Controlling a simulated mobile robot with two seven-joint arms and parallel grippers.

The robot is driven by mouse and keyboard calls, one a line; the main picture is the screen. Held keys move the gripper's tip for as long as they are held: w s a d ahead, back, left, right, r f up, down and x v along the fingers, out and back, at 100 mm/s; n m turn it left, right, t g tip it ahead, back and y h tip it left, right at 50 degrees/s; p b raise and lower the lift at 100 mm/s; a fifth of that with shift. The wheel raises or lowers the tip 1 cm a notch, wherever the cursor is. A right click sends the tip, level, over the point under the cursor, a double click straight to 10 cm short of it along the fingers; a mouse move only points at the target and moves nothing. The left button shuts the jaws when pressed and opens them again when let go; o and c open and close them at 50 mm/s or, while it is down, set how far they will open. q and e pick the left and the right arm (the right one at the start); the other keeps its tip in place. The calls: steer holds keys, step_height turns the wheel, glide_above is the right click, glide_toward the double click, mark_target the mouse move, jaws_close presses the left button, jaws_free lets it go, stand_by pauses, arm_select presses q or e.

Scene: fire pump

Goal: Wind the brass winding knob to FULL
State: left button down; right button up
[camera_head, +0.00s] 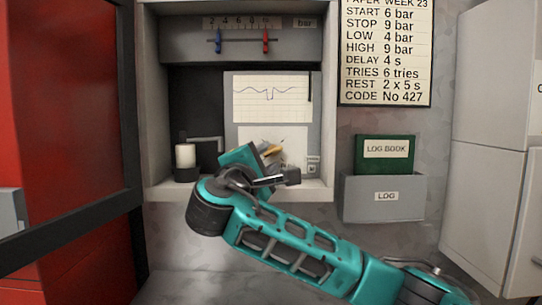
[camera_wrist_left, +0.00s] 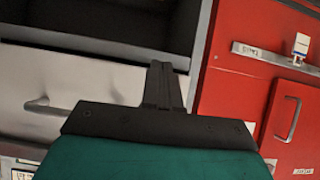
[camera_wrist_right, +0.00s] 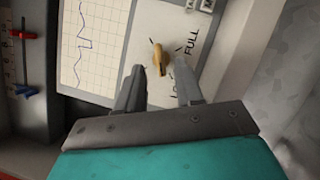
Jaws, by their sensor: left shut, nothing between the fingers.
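The brass winding knob (camera_wrist_right: 160,58) sits on the white lower card of the recorder panel and also shows in the head view (camera_head: 272,150). In the right wrist view the FULL label (camera_wrist_right: 192,42) is to its right; another label below is partly hidden by a finger. The knob's long side runs roughly up and down there, not towards FULL. My right gripper (camera_wrist_right: 158,72) is open, its fingertips either side of the knob's lower end; contact cannot be told. My left gripper (camera_wrist_left: 161,68) is shut and empty, away from the panel, and out of the head view.
The chart (camera_head: 272,98) is above the knob. A white cylinder on a dark base (camera_head: 186,157) stands left in the recess. The log holder (camera_head: 384,199) with a green log book (camera_head: 385,152) is to the right. Red cabinet drawers (camera_wrist_left: 290,110) are near my left gripper.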

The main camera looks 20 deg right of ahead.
mark_target(272, 153)
steer(key=shift+x, duration=1.8)
jaws_close()
